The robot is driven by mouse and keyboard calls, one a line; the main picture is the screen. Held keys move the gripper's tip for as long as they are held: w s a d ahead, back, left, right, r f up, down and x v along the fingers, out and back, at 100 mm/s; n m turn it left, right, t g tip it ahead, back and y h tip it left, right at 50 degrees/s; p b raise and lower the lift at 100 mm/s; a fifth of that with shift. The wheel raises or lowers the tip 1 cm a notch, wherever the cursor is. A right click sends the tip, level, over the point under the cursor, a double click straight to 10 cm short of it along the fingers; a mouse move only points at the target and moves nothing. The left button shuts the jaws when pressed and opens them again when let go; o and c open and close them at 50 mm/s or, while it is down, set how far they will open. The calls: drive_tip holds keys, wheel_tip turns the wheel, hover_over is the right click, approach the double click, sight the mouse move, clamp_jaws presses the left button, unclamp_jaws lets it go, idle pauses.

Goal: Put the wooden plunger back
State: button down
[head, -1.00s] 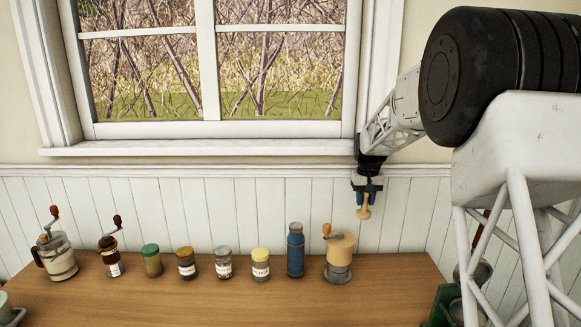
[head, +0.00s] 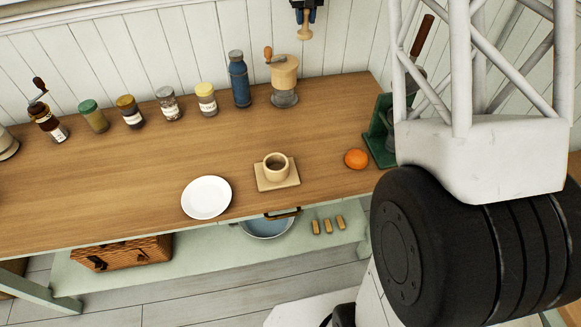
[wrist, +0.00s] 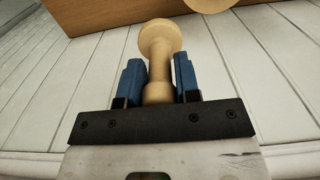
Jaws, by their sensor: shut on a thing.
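The wooden plunger (head: 305,31) is pale and turned, with a wide round end and a narrower neck. My gripper (head: 305,12) is shut on it, high in front of the wall panelling at the top edge of the head view. The plunger hangs with its round end down, clear of the table. In the wrist view the plunger (wrist: 158,62) stands between the two blue fingers of my gripper (wrist: 160,82). The part of it nearest the palm is hidden.
Below stands a wood-topped grinder (head: 284,80), beside a blue bottle (head: 239,82) and several jars. Nearer are a beige cup (head: 276,167) on a square base, a white plate (head: 206,197), an orange (head: 356,158) and a green stand (head: 380,135). The table's middle is clear.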

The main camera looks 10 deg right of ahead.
drive_tip(key=s+a+f, duration=0.1)
drive_tip(key=s+f, duration=0.4)
drive_tip(key=s, duration=1.2)
drive_tip(key=s+a+f, duration=0.2)
drive_tip(key=s+f, duration=0.3)
drive_tip(key=s, duration=1.3)
drive_tip(key=s+a+f, duration=0.2)
drive_tip(key=s+f, duration=0.4)
drive_tip(key=s, duration=1.2)
drive_tip(key=shift+a, duration=0.15)
drive_tip(key=shift+f, duration=0.1)
drive_tip(key=w+f, duration=0.1)
drive_tip(key=w, duration=1.4)
drive_tip(key=shift+d+f, duration=0.2)
drive_tip(key=shift+d, duration=0.2)
drive_tip(key=shift+w, duration=0.1)
drive_tip(key=shift+w+f, duration=0.2)
drive_tip(key=shift+f, duration=0.7)
drive_tip(key=shift+w+f, duration=0.15)
drive_tip(key=shift+f, duration=0.75)
drive_tip(key=shift+f, duration=0.1)
